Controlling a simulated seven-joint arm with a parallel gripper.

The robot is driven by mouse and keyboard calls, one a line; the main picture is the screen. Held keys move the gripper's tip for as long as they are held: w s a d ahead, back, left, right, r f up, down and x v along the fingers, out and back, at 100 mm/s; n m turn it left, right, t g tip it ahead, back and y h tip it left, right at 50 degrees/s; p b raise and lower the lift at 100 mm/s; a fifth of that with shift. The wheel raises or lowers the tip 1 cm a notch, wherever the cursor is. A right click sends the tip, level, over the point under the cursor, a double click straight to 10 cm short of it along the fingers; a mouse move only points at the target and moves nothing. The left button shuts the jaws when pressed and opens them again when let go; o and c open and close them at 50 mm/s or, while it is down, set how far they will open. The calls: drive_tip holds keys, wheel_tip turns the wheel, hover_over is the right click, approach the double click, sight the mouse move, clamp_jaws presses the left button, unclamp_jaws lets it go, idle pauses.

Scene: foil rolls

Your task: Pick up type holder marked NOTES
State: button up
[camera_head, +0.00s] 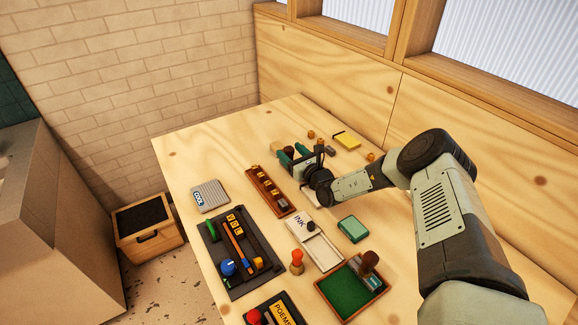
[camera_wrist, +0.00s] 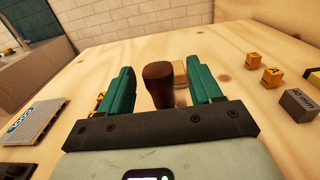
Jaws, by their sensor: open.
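I cannot read the word NOTES on anything. Whatever the handle is fixed to is hidden by the gripper.
A pale wooden block (camera_wrist: 181,72) stands behind the handle. Yellow cubes (camera_wrist: 271,76) and a grey block (camera_wrist: 298,104) lie to the right. A black type tray (camera_head: 238,262), a card marked INK (camera_head: 301,226) and a green-lined tray (camera_head: 345,293) lie nearer. A grey ridged plate (camera_head: 210,194) lies left.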

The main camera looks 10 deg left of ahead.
sight(286, 148)
drive_tip(key=shift+x, duration=1.55)
clamp_jaws()
